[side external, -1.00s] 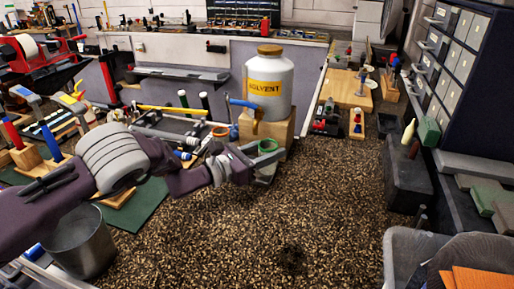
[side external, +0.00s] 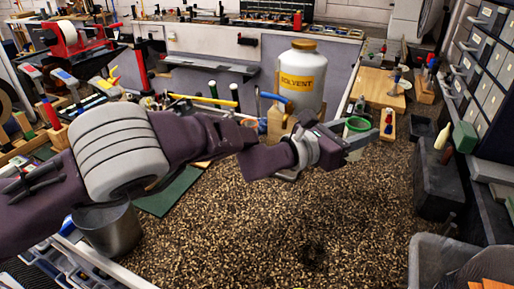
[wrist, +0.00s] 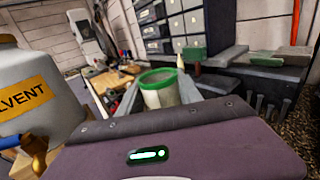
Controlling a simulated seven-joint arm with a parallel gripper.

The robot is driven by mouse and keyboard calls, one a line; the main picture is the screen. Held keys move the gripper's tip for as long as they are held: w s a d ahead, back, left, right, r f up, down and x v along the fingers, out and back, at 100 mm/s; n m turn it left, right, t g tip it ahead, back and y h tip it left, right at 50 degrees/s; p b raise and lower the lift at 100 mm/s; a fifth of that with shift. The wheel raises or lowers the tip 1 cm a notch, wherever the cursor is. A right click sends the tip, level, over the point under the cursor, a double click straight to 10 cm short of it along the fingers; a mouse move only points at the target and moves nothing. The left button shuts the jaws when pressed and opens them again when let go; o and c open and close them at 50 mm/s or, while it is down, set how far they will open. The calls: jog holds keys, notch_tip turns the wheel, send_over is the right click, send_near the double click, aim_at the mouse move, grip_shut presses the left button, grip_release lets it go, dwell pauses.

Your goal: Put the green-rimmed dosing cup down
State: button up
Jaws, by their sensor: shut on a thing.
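The green-rimmed dosing cup (side external: 357,125) is held up in my gripper (side external: 362,136), above the speckled brown surface and to the right of the solvent jug. My gripper is shut on the cup. In the wrist view the cup (wrist: 160,89) is whitish with a green rim, looks roughly upright, and sits between the two grey fingers. Its lower part is hidden by my gripper's body.
The white solvent jug (side external: 302,75) stands on a wooden block, with a blue tap facing left. The speckled surface (side external: 300,225) is clear in the middle. A metal bucket (side external: 110,230) is at front left. A grey bin (side external: 425,255) and dark drawers stand at right.

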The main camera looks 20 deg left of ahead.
notch_tip(320, 180, up, 10)
jog(key=f, duration=0.1)
jog(key=s+a+n+t+y, duration=0.15)
jog(key=a+n+y, duration=0.45)
jog(key=a, duration=0.9)
jog(key=w+a+n+t+y, duration=0.1)
jog(key=a+n+t+y, duration=0.15)
jog(key=a+y, duration=0.9)
jog(key=a+f+h, duration=0.1)
jog(key=f, duration=0.6)
jog(key=f+h, duration=0.1)
jog(key=f, duration=0.6)
jog(key=a+f+n+h, duration=0.1)
jog(key=f, duration=0.6)
jog(key=shift+s+a+h, duration=0.15)
jog(key=shift+a+h, duration=0.2)
jog(key=o, duration=1.3)
jog(key=shift+o, duration=0.2)
